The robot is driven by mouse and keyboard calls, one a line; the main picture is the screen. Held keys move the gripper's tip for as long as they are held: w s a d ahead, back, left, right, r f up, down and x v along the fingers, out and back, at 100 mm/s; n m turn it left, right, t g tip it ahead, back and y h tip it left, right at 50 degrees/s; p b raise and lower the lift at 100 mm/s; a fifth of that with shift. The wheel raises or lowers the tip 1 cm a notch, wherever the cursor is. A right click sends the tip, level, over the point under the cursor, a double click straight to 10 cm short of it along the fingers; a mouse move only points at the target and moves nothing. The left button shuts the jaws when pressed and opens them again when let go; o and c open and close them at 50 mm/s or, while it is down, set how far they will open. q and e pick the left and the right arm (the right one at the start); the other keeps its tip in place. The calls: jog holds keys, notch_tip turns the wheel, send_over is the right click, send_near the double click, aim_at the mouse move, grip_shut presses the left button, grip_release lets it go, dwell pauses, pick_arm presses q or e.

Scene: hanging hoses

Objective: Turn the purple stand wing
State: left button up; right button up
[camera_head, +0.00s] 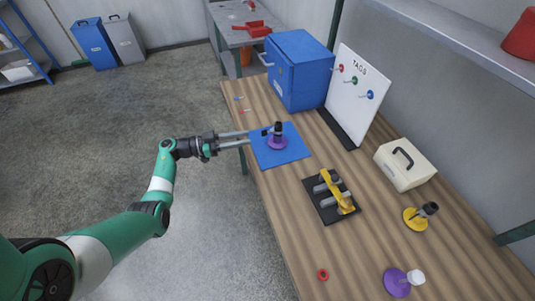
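A purple stand (278,143) with a dark upright post stands on a blue mat (295,155) near the table's left edge. A small dark piece sticks out to the left from its post, near my fingertips. My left gripper (249,137) reaches in from the left, level with this stand. Its two fingers are apart, with a gap between them, and I see nothing held. Whether a fingertip touches the dark piece is too small to tell. A second purple stand (394,283) with a white knob is at the lower right. My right gripper is not in view.
A blue box (298,70) and a white tag board (355,90) stand behind the mat. A black rack (320,207) with a yellow bar, a yellow stand (414,219), a cream box (404,165) and a red ring (322,275) are on the table.

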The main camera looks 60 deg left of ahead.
pick_arm(q)
jog(key=s+a+f+n+y+b, duration=0.1)
jog(key=s+a+f+y+b, duration=0.1)
jog(key=s+a+f, duration=0.2)
jog(key=b, duration=0.4)
send_near(266, 133)
jog(key=w, duration=0.4)
jog(key=w+d, duration=0.1)
jog(key=w, duration=0.1)
jog(key=shift+w+f, duration=0.1)
jog(key=shift+w, duration=0.2)
jog(key=shift+w+n, duration=0.25)
jog(key=shift+n, duration=0.05)
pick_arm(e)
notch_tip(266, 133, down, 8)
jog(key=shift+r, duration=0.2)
pick_arm(q)
jog(key=shift+c, duration=0.2)
grip_shut()
